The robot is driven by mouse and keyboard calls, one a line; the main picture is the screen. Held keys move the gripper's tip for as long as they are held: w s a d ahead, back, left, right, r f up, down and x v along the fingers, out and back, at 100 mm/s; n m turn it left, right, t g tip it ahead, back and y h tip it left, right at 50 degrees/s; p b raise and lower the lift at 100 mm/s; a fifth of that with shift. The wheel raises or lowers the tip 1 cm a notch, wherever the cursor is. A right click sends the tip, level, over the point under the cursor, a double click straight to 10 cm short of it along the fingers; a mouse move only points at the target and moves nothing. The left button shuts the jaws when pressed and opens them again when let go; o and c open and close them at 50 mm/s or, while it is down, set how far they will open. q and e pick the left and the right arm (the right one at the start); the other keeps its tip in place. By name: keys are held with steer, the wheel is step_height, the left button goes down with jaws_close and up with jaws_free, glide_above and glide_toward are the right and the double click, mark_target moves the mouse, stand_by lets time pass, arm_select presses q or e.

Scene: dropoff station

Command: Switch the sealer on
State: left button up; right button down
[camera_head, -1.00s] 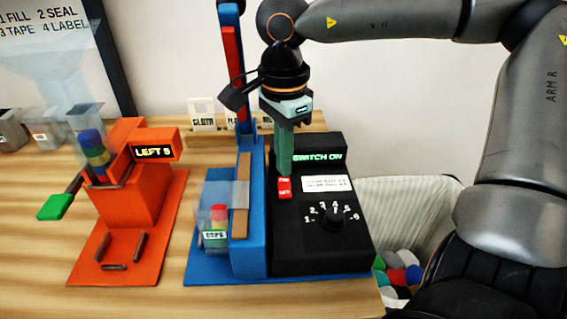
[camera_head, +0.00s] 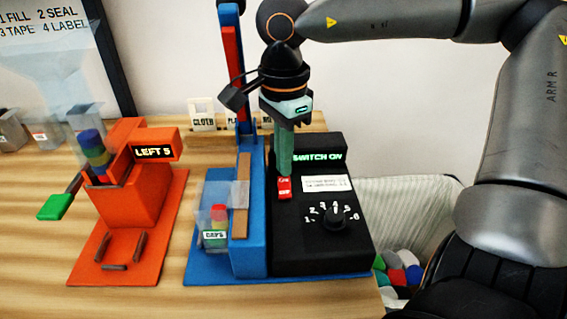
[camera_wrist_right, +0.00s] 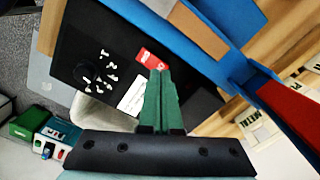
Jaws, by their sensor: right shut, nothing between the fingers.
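The sealer is a blue machine (camera_head: 250,262) with a black control box (camera_head: 300,238) on its right side. The box carries a red switch (camera_head: 284,187), a dial (camera_head: 335,218), a white label and a lit display (camera_head: 317,157) reading "SWITCH ON". My right gripper (camera_head: 285,173) points down, its green fingers shut and empty, with the tips at the upper edge of the red switch. In the right wrist view the fingertips (camera_wrist_right: 160,74) overlap the lower part of the red switch (camera_wrist_right: 151,59); contact cannot be told. My left gripper is out of view.
An orange dispenser (camera_head: 155,200) with a green handle and a "LEFT 5" display stands to the left. A clear cup of caps (camera_head: 214,222) sits on the sealer's left. A bin (camera_head: 410,205) with coloured pieces stands at the right. Bare wood table lies in front.

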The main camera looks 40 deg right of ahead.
mark_target(284, 180)
stand_by(0.4)
steer(key=shift+f+b, duration=0.85)
steer(key=shift+f, duration=0.2)
stand_by(0.6)
steer(key=shift+r+p, duration=2.8)
steer(key=shift+r, duration=0.75)
